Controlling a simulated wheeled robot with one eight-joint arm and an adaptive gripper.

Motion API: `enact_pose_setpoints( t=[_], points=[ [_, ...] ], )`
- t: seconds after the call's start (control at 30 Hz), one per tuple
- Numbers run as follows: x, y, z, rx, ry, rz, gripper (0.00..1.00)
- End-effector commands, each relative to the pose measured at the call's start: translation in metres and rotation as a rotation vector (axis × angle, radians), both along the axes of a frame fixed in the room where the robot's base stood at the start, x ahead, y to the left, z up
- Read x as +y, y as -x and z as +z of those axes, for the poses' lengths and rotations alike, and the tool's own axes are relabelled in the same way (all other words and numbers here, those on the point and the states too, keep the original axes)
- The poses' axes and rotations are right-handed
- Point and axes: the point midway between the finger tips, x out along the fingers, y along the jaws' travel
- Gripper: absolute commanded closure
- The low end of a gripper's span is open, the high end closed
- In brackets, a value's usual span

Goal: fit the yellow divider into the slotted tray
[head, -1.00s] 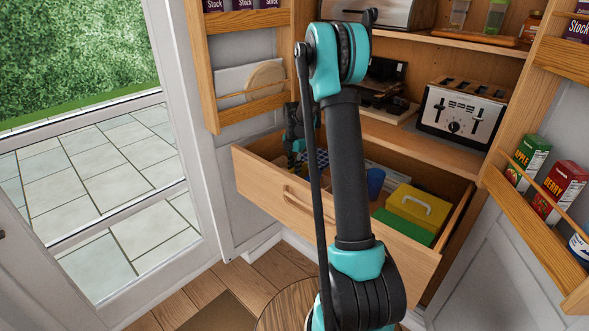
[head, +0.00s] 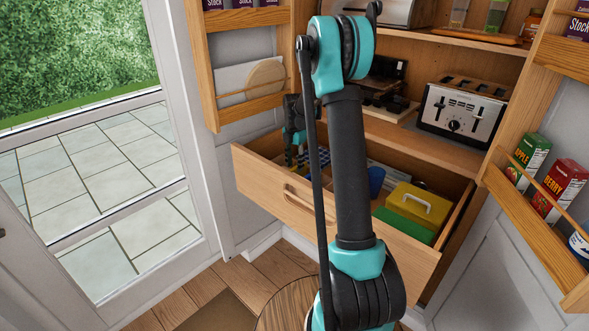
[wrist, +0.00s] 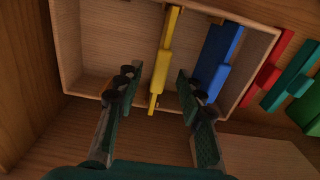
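In the wrist view the yellow divider (wrist: 160,65) is a long bar with a wider middle block. It lies across the light wooden tray (wrist: 110,40), its near end over the tray's near wall. My gripper (wrist: 156,92) is open, one finger on each side of the divider, with a visible gap on both sides. Whether the divider is seated in a slot cannot be told. In the head view my gripper (head: 294,150) is at the left of the open drawer, partly hidden by my arm, with yellow showing beside it.
A blue divider (wrist: 218,60) is at the tray's right part. Red (wrist: 264,80) and green (wrist: 292,75) bars lie outside to the right. The drawer (head: 270,190) also holds a blue cup (head: 376,180) and a yellow box with a handle (head: 418,205). A toaster (head: 462,108) stands above.

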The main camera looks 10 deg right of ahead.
Motion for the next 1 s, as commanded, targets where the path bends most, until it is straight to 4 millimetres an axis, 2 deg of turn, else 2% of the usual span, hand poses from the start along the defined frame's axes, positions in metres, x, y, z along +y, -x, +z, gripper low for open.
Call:
enact_pose_setpoints(
  t=[0.2,0.43,0.6,1.0],
  points=[
    [0.0,0.0,0.046,0.0,0.0,0.0,0.62],
    [0.0,0.0,0.081,0.0,0.0,0.0,0.62],
    [0.0,0.0,0.09,0.0,0.0,0.0,0.62],
    [0.0,0.0,0.091,0.0,0.0,0.0,0.62]
  ],
)
